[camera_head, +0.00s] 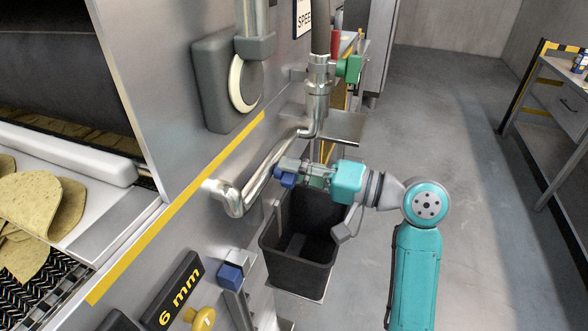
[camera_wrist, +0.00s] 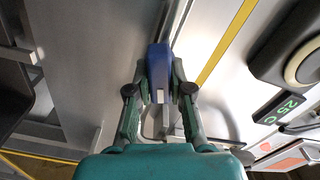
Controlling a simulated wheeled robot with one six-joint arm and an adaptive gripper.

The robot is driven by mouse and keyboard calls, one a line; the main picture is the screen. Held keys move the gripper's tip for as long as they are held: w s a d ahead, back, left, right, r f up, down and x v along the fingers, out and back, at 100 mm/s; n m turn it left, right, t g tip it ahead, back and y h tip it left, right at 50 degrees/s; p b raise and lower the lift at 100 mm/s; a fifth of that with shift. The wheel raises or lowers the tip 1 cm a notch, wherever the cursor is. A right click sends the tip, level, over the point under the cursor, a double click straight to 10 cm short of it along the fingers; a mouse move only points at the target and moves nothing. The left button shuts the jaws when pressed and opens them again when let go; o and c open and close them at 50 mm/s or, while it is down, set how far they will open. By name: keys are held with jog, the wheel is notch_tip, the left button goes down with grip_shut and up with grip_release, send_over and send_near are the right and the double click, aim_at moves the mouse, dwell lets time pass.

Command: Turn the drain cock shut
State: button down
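The drain cock's blue handle (camera_head: 287,180) shows at the tip of my gripper in the head view, close to the bent steel pipe (camera_head: 262,172) on the machine's side. In the wrist view the blue handle (camera_wrist: 159,68) stands between my two fingers, one on each side. My gripper (camera_wrist: 160,82) appears shut on it, with both fingertips close against its sides. In the head view my gripper (camera_head: 300,170) reaches left from the teal wrist. The cock's body is mostly hidden behind the handle and fingers.
A black bin (camera_head: 300,262) stands below my gripper. A green valve (camera_head: 350,68) sits on the upright pipe behind. A second blue part (camera_head: 230,276) and a "6 mm" plate (camera_head: 180,293) are on the machine front. A workbench (camera_head: 555,115) stands far right; the floor between is clear.

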jog(key=shift+n, duration=0.3)
jog(key=n, duration=0.6)
jog(key=shift+s+r, duration=0.1)
jog(key=shift+r, duration=0.05)
jog(key=n, duration=0.7)
jog(key=shift+s+a, duration=0.1)
jog(key=shift+s, duration=0.05)
jog(key=shift+n, duration=0.3)
jog(key=c, duration=1)
grip_release()
jog(key=shift+c, duration=0.2)
jog(key=v, duration=1.2)
